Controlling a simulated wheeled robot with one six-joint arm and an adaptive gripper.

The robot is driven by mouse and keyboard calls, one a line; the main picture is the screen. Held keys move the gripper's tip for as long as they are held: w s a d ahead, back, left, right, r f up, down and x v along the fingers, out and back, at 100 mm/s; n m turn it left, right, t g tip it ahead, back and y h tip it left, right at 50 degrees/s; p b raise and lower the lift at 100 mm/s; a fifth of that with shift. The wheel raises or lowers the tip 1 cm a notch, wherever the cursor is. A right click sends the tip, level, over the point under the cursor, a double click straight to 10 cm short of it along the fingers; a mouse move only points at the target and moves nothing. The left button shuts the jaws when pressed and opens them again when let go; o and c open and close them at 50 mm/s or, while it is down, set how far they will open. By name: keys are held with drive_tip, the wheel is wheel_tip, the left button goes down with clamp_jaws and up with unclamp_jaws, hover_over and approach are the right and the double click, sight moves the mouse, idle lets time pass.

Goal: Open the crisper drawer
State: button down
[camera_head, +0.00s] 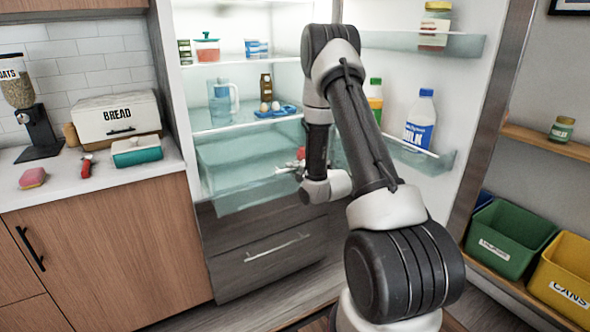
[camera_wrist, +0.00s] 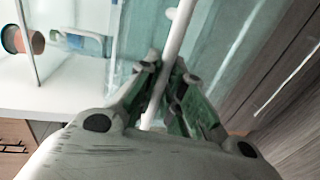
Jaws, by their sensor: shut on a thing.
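The crisper drawer (camera_head: 243,190) is a clear, teal-tinted bin low in the open fridge. Its front appears to stand forward of the shelf above, so it looks partly pulled out. My gripper (camera_head: 291,169) is at the right part of the drawer's front, partly hidden behind my arm. In the wrist view, my gripper (camera_wrist: 168,76) is shut on the drawer's pale bar handle (camera_wrist: 180,30), which runs between the fingers. The drawer's teal panel (camera_wrist: 215,45) shows behind it. I cannot make out the drawer's contents clearly.
The fridge door on the right stands open, with a milk bottle (camera_head: 420,120) on its shelf. A pitcher (camera_head: 222,102) and an egg tray (camera_head: 275,112) sit above the drawer. A grey lower drawer (camera_head: 277,262) is below. Counter (camera_head: 110,178) stands left, bins (camera_head: 510,238) right.

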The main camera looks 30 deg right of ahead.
drive_tip(key=c, duration=1.5)
unclamp_jaws()
drive_tip(key=s, duration=0.3)
drive_tip(key=s+r, duration=0.1)
drive_tip(key=s, duration=0.3)
drive_tip(key=shift+s+d+r, duration=0.1)
drive_tip(key=shift+s+r, duration=0.05)
drive_tip(key=shift+r, duration=0.05)
